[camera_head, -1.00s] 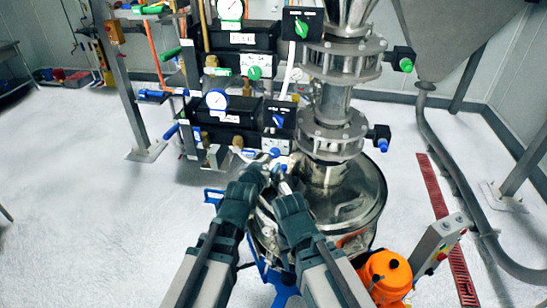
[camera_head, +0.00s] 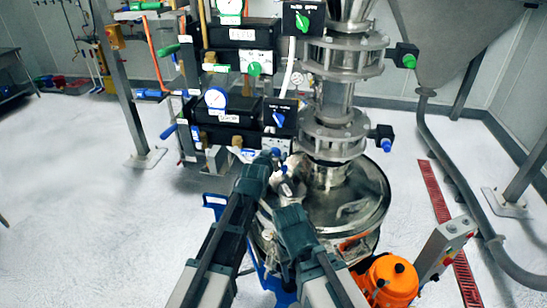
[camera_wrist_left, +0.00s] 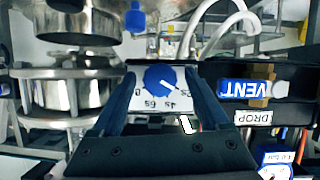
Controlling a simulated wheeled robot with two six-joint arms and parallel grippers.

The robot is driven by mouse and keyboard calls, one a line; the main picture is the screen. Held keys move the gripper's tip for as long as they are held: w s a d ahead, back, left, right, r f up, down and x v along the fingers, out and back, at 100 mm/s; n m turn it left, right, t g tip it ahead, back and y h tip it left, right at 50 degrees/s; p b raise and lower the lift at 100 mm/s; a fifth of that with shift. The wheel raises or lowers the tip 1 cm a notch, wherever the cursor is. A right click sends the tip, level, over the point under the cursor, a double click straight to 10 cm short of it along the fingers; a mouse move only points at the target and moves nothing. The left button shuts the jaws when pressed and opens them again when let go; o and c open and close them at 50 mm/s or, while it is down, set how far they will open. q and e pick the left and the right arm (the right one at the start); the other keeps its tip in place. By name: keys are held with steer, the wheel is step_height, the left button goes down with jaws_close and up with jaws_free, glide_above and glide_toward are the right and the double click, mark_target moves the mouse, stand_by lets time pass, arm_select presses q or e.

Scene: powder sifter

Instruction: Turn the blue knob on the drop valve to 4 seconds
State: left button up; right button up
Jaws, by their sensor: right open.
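The blue knob (camera_head: 277,153) is on a small white panel low on the valve stand, mostly hidden behind my left gripper (camera_head: 270,158). In the left wrist view the blue knob (camera_wrist_left: 160,78) sits on a white dial with second marks, seen upside down. Its white pointer slants toward the lower right; I cannot tell exactly which mark it meets. My left gripper's fingers (camera_wrist_left: 161,85) stand either side of the knob, open, with some white panel showing between. Whether they touch it is unclear. My right gripper (camera_head: 292,170) is open, just right of and below the left one.
Another blue knob (camera_head: 279,119) is on a black box just above. The steel valve column (camera_head: 334,100) and round vessel (camera_head: 360,205) stand close on the right. A DROP label (camera_wrist_left: 253,117) and VENT label (camera_wrist_left: 247,90) are beside the dial. Floor at left is clear.

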arm_select(q)
jaws_close()
steer(key=shift+m, duration=0.3)
steer(key=shift+d+f+m+t+y+b, duration=0.1)
steer(key=shift+m+t+y+b, duration=0.5)
steer(key=shift+m+y, duration=1.35)
steer(key=shift+m, duration=0.45)
steer(key=shift+o, duration=0.6)
jaws_free()
